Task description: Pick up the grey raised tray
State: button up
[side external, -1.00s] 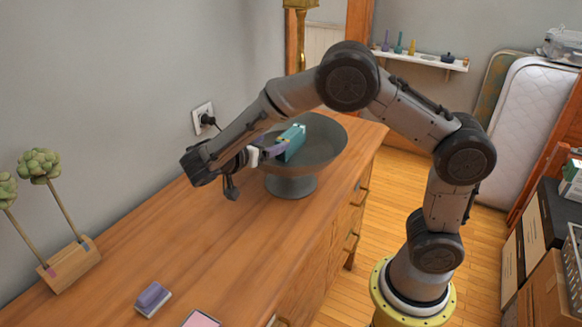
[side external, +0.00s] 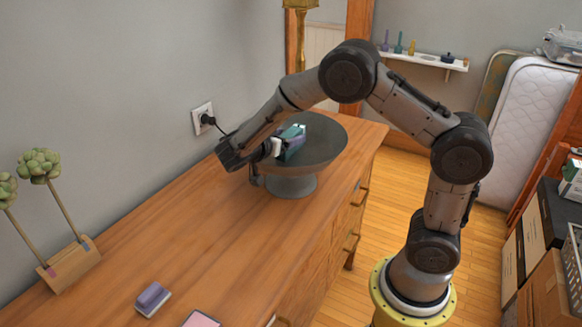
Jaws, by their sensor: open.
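The grey raised tray (side external: 318,157) is a wide, shallow bowl on a short foot. It stands upright on the wooden dresser top, near the far end. A teal box (side external: 293,133) sits in it towards the left side. My gripper (side external: 277,148) is at the tray's left rim, close to the teal box. It is open, but its fingers are small and partly hidden by my wrist. Whether the fingers touch the rim or the box cannot be told.
The dresser top (side external: 200,230) is clear in the middle. A purple-topped block (side external: 152,297) and a pink card (side external: 201,320) lie at the near end. A wooden plant holder (side external: 70,265) stands at left. A wall socket with a black plug (side external: 205,118) is behind my wrist.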

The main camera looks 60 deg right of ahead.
grip_shut()
dwell(1.2)
jog(key=shift+r, duration=0.2)
